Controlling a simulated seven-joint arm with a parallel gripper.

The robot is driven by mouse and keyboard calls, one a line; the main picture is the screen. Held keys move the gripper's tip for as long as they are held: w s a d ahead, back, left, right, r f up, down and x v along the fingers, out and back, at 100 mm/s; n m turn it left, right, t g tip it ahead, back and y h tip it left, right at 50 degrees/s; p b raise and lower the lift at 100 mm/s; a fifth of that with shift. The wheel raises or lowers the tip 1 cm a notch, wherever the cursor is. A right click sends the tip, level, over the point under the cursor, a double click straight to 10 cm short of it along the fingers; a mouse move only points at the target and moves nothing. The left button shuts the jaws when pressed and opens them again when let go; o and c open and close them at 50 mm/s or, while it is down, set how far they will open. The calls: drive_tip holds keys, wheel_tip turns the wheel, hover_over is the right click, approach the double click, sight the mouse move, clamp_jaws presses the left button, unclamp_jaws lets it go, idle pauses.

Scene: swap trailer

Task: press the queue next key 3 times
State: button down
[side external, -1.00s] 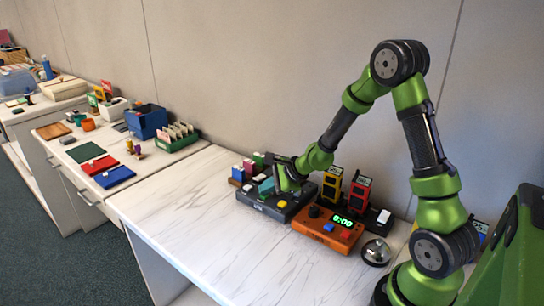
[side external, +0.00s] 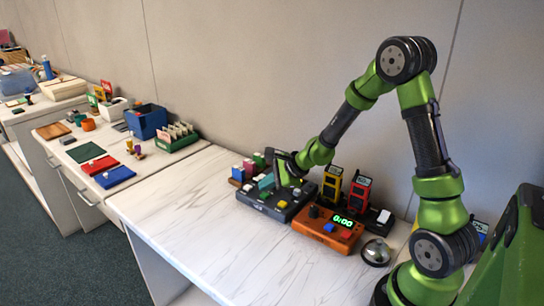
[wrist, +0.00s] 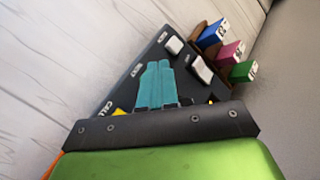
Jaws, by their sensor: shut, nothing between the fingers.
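A dark console (side external: 262,203) lies on the white table and carries several small keys. In the wrist view the console (wrist: 142,72) shows a white key (wrist: 173,45), a larger pale key (wrist: 201,69) and part of a yellow key (wrist: 119,112). Part of a label reading "CALL" shows at its near edge. I cannot tell which key is the queue next key. My gripper (side external: 267,183) is over the console, its teal fingers (wrist: 156,66) together and empty. I cannot tell whether the tips touch a key. The fingers and palm hide part of the console.
An orange device (side external: 326,230) with a green display stands right of the console, with a silver bell (side external: 376,252) beyond it. Yellow (side external: 333,184) and red (side external: 360,193) devices stand behind. Blue, pink and green blocks (wrist: 228,49) stand beside the console. The table's left part is clear.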

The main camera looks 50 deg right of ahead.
sight(267, 196)
drive_tip(key=shift+r, duration=2.55)
idle(0.9)
wheel_tip(267, 196, up, 4)
drive_tip(key=shift+f, duration=0.1)
idle(0.4)
drive_tip(key=shift+f, duration=4.45)
drive_tip(key=shift+f, duration=0.1)
drive_tip(key=shift+f, duration=0.3)
